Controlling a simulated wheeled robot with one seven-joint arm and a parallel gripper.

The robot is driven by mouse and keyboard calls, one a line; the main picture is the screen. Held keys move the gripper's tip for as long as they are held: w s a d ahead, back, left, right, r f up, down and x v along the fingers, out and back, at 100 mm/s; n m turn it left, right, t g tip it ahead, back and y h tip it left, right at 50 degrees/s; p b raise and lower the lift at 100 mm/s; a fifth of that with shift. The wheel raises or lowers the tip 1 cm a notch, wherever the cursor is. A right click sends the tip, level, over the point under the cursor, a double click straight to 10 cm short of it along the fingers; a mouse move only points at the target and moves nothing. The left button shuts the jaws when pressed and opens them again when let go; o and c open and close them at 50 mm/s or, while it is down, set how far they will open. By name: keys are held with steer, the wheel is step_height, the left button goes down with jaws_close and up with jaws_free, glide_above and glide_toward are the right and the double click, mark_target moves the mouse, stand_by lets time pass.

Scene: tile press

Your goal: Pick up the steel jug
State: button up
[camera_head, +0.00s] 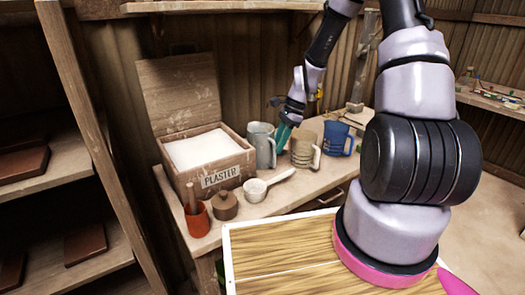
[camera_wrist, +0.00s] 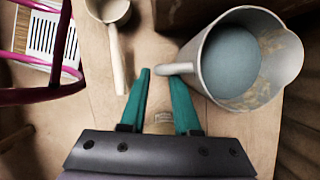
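The steel jug (camera_head: 262,146) is grey and stands upright on the wooden bench, with its handle toward my gripper. In the wrist view I look down into the open jug (camera_wrist: 262,88), which shows a blue-grey inside with brownish marks. Its handle (camera_wrist: 175,68) reaches left to the fingertips. My gripper (camera_head: 284,136) has teal fingers and is just right of the jug. In the wrist view my gripper (camera_wrist: 160,76) is open, with the handle's end at the gap between the tips. I cannot tell whether they touch.
A beige mug (camera_head: 302,150) and a blue jug (camera_head: 337,139) stand to the right. A plaster box (camera_head: 235,162) with an open lid is at left.

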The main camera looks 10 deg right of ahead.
mark_target(274, 165)
steer(key=x, duration=0.4)
steer(key=shift+s+f, duration=0.1)
steer(key=shift+f, duration=0.15)
jaws_close()
stand_by(1.2)
